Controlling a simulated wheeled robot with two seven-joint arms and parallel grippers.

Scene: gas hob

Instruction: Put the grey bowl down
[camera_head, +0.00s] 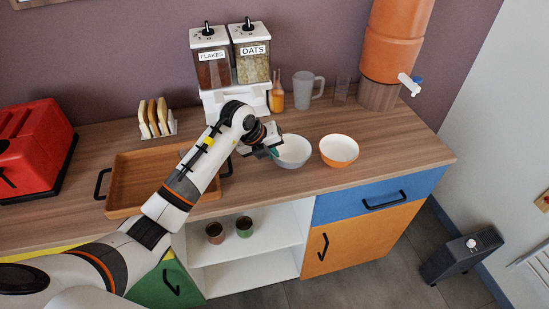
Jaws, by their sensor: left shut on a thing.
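The grey bowl (294,152), pale inside, is at the counter beside an orange bowl with a white inside (339,150). My left gripper (274,150) reaches in from the left and is shut on the grey bowl's left rim. The bowl looks about upright. It is at or just above the counter top; I cannot tell whether its base touches. The gripper covers part of its left side. My right gripper is not in view.
A wooden tray (127,190) with black handles lies left, under my arm. Behind stand the flakes and oats dispenser (233,62), a small bottle (276,96), a jug (305,91), a glass (342,89) and an orange water dispenser (392,40). The counter (405,150) is clear at right.

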